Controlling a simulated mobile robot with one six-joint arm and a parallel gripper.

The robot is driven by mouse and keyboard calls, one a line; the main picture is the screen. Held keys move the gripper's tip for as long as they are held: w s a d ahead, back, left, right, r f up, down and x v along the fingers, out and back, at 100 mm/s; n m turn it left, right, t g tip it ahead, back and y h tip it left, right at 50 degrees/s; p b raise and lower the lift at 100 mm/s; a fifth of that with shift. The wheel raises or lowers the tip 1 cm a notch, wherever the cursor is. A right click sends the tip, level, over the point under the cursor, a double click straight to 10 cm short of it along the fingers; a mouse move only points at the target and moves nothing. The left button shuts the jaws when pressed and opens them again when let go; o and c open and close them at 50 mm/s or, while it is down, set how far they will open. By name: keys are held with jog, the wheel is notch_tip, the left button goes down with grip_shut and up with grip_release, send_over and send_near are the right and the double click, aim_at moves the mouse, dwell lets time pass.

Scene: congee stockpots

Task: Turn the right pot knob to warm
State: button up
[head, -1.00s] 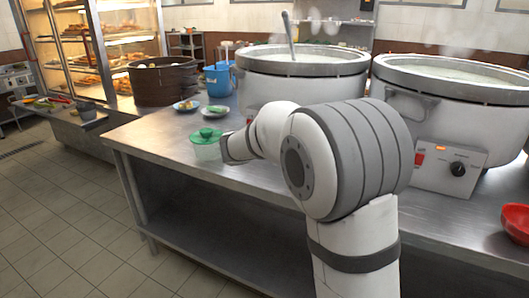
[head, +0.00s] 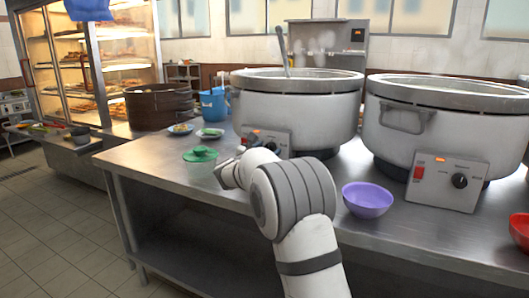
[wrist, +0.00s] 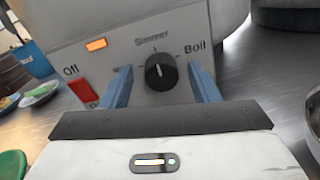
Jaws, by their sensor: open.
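The right pot (head: 445,130) stands on the steel counter, with a control box (head: 447,181) on its front.
A purple bowl (head: 368,199) sits between the pots near the front edge, and a red bowl (head: 519,230) at the far right. Small plates, a blue bucket (head: 213,104) and a dark steamer (head: 159,106) stand further left.

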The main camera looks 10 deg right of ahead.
jog(key=shift+c, duration=0.2)
jog(key=shift+r, duration=0.1)
jog(key=c, duration=0.9)
jog(key=shift+a, duration=0.3)
jog(key=shift+d+r, duration=0.1)
jog(key=shift+d, duration=0.1)
jog(key=shift+c, duration=0.2)
jog(key=shift+r+n+p, duration=0.2)
jog(key=shift+n+p, duration=0.6)
jog(key=shift+p, duration=0.35)
jog(key=n+p, duration=0.4)
jog(key=p, duration=0.1)
jog(key=shift+r, duration=0.15)
jog(key=n+p, duration=0.4)
jog(key=shift+w+p, duration=0.1)
jog(key=shift+p, duration=0.3)
jog(key=n+p, duration=0.4)
jog(key=shift+f+n+t+p, duration=0.3)
jog(key=shift+p, duration=0.05)
jog(key=shift+f, duration=0.1)
